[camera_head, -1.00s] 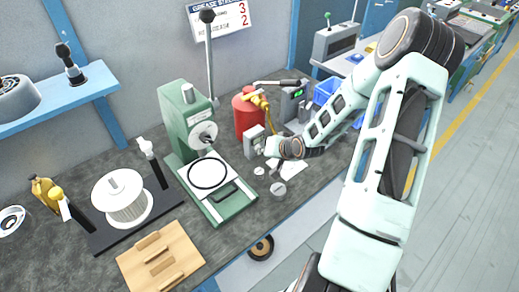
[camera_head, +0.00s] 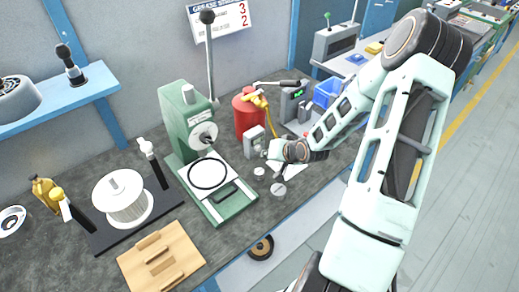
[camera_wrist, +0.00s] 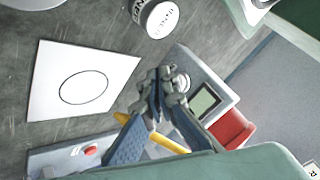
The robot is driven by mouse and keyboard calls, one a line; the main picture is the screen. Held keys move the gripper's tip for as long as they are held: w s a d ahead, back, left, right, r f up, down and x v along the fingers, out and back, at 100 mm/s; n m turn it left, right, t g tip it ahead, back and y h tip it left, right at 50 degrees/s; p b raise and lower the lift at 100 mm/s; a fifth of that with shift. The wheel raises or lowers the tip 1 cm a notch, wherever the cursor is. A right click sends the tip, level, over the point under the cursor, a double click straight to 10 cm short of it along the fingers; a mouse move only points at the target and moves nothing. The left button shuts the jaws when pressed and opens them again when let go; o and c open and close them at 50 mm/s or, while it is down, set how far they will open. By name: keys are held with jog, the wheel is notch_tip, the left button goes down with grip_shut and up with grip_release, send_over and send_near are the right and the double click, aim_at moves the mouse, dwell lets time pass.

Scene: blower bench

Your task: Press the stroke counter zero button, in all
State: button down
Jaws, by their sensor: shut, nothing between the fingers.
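A small grey box, which looks like the stroke counter (camera_head: 253,141), stands on the bench right of the green press. In the wrist view the grey box (camera_wrist: 231,94) has a greenish display (camera_wrist: 204,104) and a pale round button (camera_wrist: 183,82) beside it. My gripper (camera_head: 268,151) is just right of the box in the head view. In the wrist view my gripper (camera_wrist: 161,88) is shut and empty, its fingertips close beside the round button. I cannot tell whether they touch it. The fingers partly cover the box.
A red cylinder (camera_head: 248,116) with a yellow handle stands behind the box. A sheet with a circle (camera_wrist: 101,65) and a small round tin (camera_wrist: 160,20) lie near. The green press (camera_head: 184,125) stands left.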

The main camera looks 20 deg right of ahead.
jog(key=shift+s+d+p, duration=0.15)
jog(key=shift+s+d, duration=0.15)
jog(key=shift+s, duration=0.5)
jog(key=shift+s+d+p, duration=0.2)
jog(key=shift+s+d, duration=0.15)
jog(key=shift+s, duration=0.4)
jog(key=shift+s+d+p, duration=0.15)
jog(key=shift+s+d, duration=0.15)
jog(key=shift+s, duration=0.5)
